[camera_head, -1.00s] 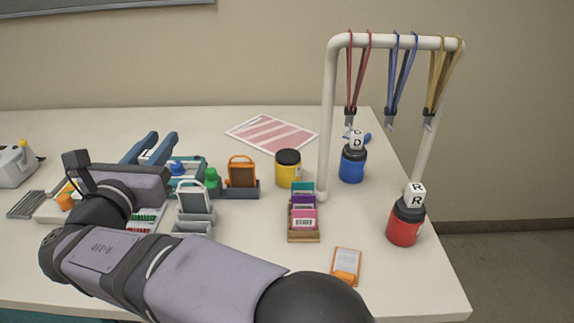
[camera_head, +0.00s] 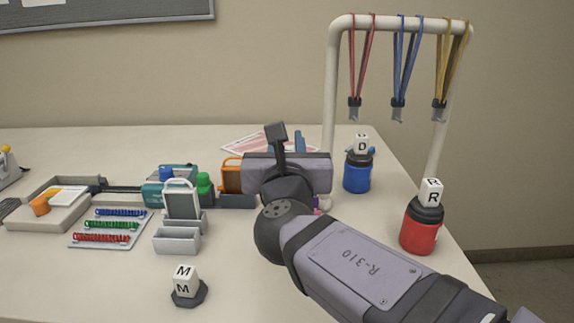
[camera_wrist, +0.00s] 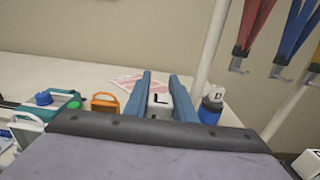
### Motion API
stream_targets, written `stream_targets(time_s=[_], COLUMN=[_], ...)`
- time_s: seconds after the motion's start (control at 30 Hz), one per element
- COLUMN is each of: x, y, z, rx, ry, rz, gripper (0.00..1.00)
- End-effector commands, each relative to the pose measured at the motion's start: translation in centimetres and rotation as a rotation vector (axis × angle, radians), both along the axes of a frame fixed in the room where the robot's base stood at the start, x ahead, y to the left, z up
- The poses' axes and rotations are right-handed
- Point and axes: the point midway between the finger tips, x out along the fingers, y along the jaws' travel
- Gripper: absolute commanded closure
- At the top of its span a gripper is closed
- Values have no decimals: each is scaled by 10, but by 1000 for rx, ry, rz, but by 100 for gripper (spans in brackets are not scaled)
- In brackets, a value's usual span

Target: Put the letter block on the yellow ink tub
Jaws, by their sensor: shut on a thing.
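My gripper (camera_head: 286,137) is over the middle of the table, its blue fingers pointing away from the head camera. In the wrist view the fingers are shut on a white letter block (camera_wrist: 159,104) marked L. The block looks roughly upright between the fingertips. The head view does not show it, as the gripper body covers it. The yellow ink tub is hidden behind my gripper and wrist in both current views. I cannot tell whether the block touches it.
A blue tub (camera_head: 356,178) bears block D (camera_head: 361,145), and a red tub (camera_head: 420,232) bears block R (camera_head: 431,192). Block M (camera_head: 184,278) sits on a dark base at the front. A cream rack (camera_head: 331,80) with hanging lanyards stands at right. An orange-framed holder (camera_head: 231,176) is close left.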

Motion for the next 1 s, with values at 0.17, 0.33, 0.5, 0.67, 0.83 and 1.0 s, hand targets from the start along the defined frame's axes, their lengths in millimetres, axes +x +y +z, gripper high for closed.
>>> stream_targets(time_s=[0.17, 0.33, 0.5, 0.67, 0.83, 1.0], x=[0, 0, 12, 41, 81, 119], y=[0, 0, 0, -1, -1, -1], z=[-13, -16, -17, -17, -18, -16], rx=[0, 2, 1, 0, 0, 1], ry=[-3, -4, -3, -3, -1, -3], rz=[-1, -1, -3, -6, -5, -4], gripper=[100, 100, 100, 100, 100, 100])
